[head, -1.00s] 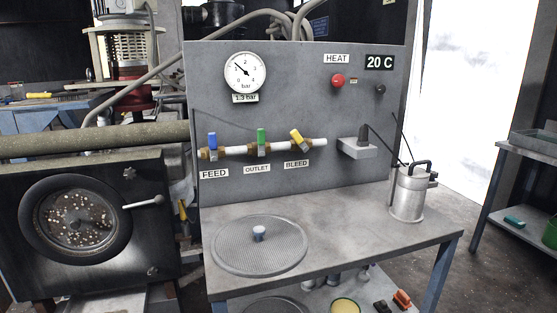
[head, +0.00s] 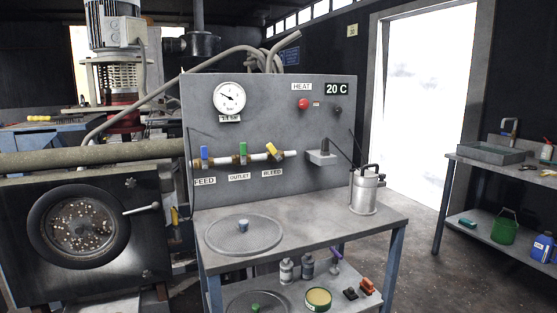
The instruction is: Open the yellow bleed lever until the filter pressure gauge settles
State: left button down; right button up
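The yellow bleed lever (head: 273,150) sits tilted up to the left on the right end of the white pipe, above the BLEED label (head: 272,173). The blue feed lever (head: 204,153) and green outlet lever (head: 243,149) stand upright on the same pipe. The round filter pressure gauge (head: 229,98) is at the panel's upper left, with a small readout (head: 230,118) below it that is hard to read, perhaps 1.4 bar. Neither of my grippers is in view.
A metal bench (head: 345,212) in front of the panel bears a round mesh disc (head: 243,240) and a metal canister (head: 363,192). Its lower shelf holds bottles and a tin (head: 318,298). Another bench (head: 470,165) stands at the right, with open floor between.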

aim_at(270, 148)
jog(key=u, duration=0.7)
jog(key=k, duration=0.2)
jog(key=z, duration=1.8)
jog(key=i, duration=0.95)
jog(key=u, duration=0.25)
